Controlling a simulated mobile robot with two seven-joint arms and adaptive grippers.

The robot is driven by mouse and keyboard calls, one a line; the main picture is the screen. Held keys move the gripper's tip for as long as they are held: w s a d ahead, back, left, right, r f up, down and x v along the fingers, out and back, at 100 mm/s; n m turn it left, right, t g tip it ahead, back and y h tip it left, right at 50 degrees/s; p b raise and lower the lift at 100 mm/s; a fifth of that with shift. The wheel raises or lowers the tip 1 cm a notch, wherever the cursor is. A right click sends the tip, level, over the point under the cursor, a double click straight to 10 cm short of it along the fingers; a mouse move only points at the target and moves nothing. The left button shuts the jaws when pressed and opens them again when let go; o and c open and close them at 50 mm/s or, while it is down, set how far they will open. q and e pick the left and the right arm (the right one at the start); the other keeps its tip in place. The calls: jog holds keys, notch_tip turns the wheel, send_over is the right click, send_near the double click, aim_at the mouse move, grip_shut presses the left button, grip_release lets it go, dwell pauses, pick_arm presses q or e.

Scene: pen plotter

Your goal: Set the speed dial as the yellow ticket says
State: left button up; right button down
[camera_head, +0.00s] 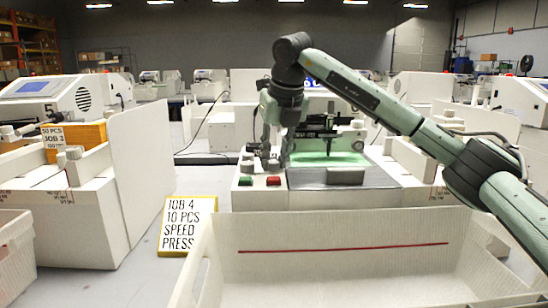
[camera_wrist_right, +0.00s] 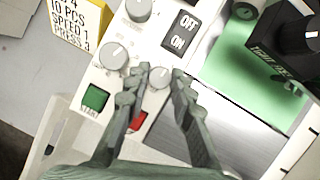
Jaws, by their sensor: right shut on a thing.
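The yellow ticket (camera_head: 185,224) stands at the front left of the machine. In the right wrist view the ticket (camera_wrist_right: 76,26) reads "10 PCS, SPEED 1, PRESS 3"; its top line is partly cut off. My right gripper (camera_head: 272,160) is low over the machine's control panel. In the right wrist view my right gripper (camera_wrist_right: 158,82) is shut on a round grey dial (camera_wrist_right: 160,76) with a white pointer mark. Two similar dials sit on the panel, one to the left (camera_wrist_right: 113,55) and one at the top edge (camera_wrist_right: 139,9). I cannot read which is the speed dial.
The panel has a green button (camera_wrist_right: 95,98), a red button (camera_wrist_right: 137,121) partly behind a finger, and an OFF/ON switch (camera_wrist_right: 181,35). A green work bed (camera_head: 330,159) lies right of the panel. A white bin (camera_head: 340,275) with a red line stands in front.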

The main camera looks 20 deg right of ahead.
jog(key=n+y, duration=0.1)
jog(key=n, duration=0.4)
jog(key=shift+d+y, duration=0.15)
jog(key=shift+y, duration=0.25)
dwell(0.3)
jog(key=c, duration=1.6)
grip_release()
jog(key=shift+g, duration=0.3)
jog(key=shift+r, duration=0.15)
jog(key=v, duration=1.1)
jog(key=shift+s+d+r, duration=0.15)
jog(key=shift+s+r, duration=0.05)
jog(key=shift+r, duration=0.15)
